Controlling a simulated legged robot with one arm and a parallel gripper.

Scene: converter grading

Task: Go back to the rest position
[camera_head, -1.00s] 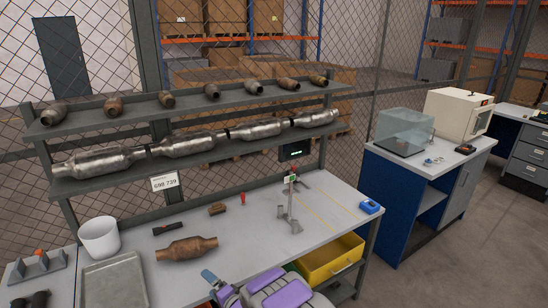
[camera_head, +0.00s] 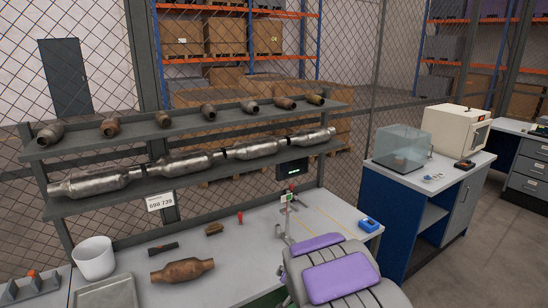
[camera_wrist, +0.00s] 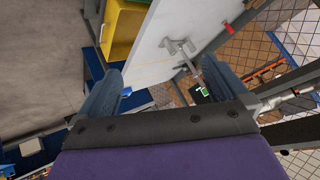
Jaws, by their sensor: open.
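My gripper (camera_wrist: 160,75) is open and empty in the wrist view, its two blue-grey fingers wide apart in the air. The workbench top (camera_wrist: 165,35) shows beyond them, tilted in the picture. In the head view my arm, grey with purple panels, covers the bench's right front part, and the fingertips cannot be made out there. A rusty brown converter (camera_head: 182,270) lies on the bench, left of my arm and apart from it. The upright metal stand (camera_head: 287,215) is just behind my arm; it also shows in the wrist view (camera_wrist: 182,50).
Shelves above the bench hold silver converters (camera_head: 185,163) and several small rusty pieces (camera_head: 208,109). A white tub (camera_head: 94,258) and grey tray (camera_head: 105,297) are at left. A yellow bin (camera_wrist: 122,30) shows in the wrist view. A blue cabinet (camera_head: 400,205) stands right, past a floor gap.

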